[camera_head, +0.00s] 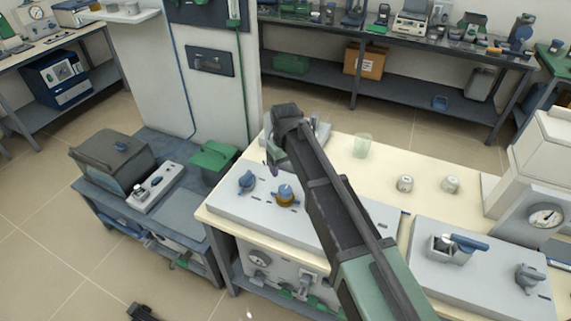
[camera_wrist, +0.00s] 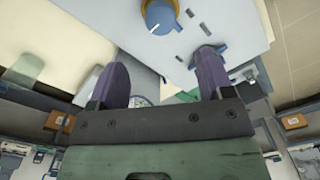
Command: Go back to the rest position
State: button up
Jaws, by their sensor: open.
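My gripper (camera_head: 273,160) hangs at the end of my outstretched arm, above the back left of the pale control panel (camera_head: 330,226) on the cream-topped bench (camera_head: 385,160). In the wrist view, its two purple fingers (camera_wrist: 161,78) are spread apart with nothing between them. A blue knob on an amber base (camera_head: 285,195) stands on the panel; it also shows at the top of the wrist view (camera_wrist: 159,14). A second blue knob (camera_head: 247,180) is left of it. A blue knob (camera_wrist: 207,52) appears by the right fingertip in the wrist view; I cannot tell whether they touch.
A pale green translucent cup (camera_head: 362,145) and two small grey pots (camera_head: 405,183) (camera_head: 450,184) stand on the bench. A second panel (camera_head: 440,285) with a blue-handled part (camera_head: 465,243) lies right. A blue-grey low table (camera_head: 200,225) with equipment is left. A white column (camera_head: 225,100) stands behind.

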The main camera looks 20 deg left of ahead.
jog(key=shift+f, duration=0.1)
dwell(0.4)
jog(key=s+d+m, duration=0.3)
jog(key=s+d, duration=0.2)
jog(key=d, duration=0.7)
jog(key=s+d+m, duration=0.3)
jog(key=s+d, duration=0.1)
jog(key=d, duration=0.8)
jog(key=s+d+m, duration=0.3)
jog(key=s+d, duration=0.2)
jog(key=d, duration=0.8)
jog(key=shift+s+m, duration=0.3)
jog(key=shift+s, duration=0.05)
